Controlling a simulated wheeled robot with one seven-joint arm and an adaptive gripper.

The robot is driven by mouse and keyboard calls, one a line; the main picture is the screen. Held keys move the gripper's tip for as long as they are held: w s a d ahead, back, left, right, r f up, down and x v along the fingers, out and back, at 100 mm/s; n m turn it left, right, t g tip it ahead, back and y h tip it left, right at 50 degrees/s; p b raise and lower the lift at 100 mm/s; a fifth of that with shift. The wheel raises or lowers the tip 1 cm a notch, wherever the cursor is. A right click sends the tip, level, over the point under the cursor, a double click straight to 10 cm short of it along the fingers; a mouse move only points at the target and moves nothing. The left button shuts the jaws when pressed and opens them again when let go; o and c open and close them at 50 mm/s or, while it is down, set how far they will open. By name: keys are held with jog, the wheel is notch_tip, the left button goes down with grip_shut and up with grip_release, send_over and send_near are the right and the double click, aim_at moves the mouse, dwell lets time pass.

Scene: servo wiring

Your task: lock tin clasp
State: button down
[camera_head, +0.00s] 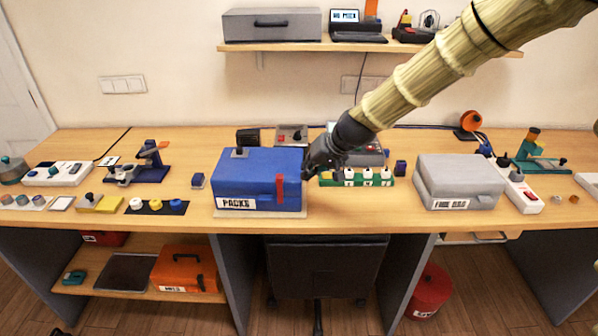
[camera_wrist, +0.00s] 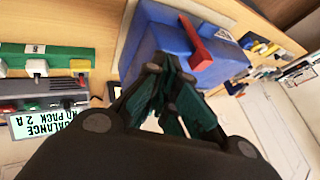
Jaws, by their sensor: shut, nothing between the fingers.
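The blue tin (camera_head: 245,178) with a "PACKS" label stands closed at the middle front of the bench. Its red clasp (camera_head: 279,192) hangs upright on the front face, near the right end. I cannot tell whether the clasp is latched. In the wrist view the blue tin (camera_wrist: 152,42) and the red clasp (camera_wrist: 196,44) lie just beyond the fingers. My gripper (camera_head: 312,168) is shut and empty, at the right end of the tin and to the right of the clasp. In the wrist view my gripper (camera_wrist: 168,70) shows its fingertips drawn together, apart from the clasp.
A green strip with white switches (camera_head: 362,178) lies right behind my gripper. A grey box (camera_head: 460,180) stands farther right. Bare bench lies between the strip and the front edge.

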jog(key=b+v, duration=0.2)
jog(key=v, duration=0.6)
jog(key=shift+s+r, duration=0.2)
jog(key=shift+r, duration=0.15)
jog(key=s+d+f+g+h, duration=0.15)
jog(key=s+f, duration=0.35)
jog(key=f, duration=0.5)
jog(key=s+d+f+m+h, duration=0.1)
jog(key=s+d+f, duration=0.25)
jog(key=f, duration=0.75)
jog(key=s+d+f+g+h, duration=0.1)
jog(key=s+d+f, duration=0.1)
jog(key=s+f, duration=0.6)
jog(key=s+d+f, duration=0.2)
jog(key=s+f, duration=0.4)
jog(key=s, duration=0.3)
jog(key=s+d+f+g+h, duration=0.1)
jog(key=s+d+f, duration=0.1)
jog(key=s+f, duration=0.5)
jog(key=s+d+f+g+h, duration=0.1)
jog(key=s+d+f, duration=0.2)
jog(key=s, duration=0.9)
notch_tip(320, 180, down, 4)
jog(key=shift+s+r, duration=0.25)
jog(key=shift+s, duration=0.15)
jog(key=shift+g, duration=0.25)
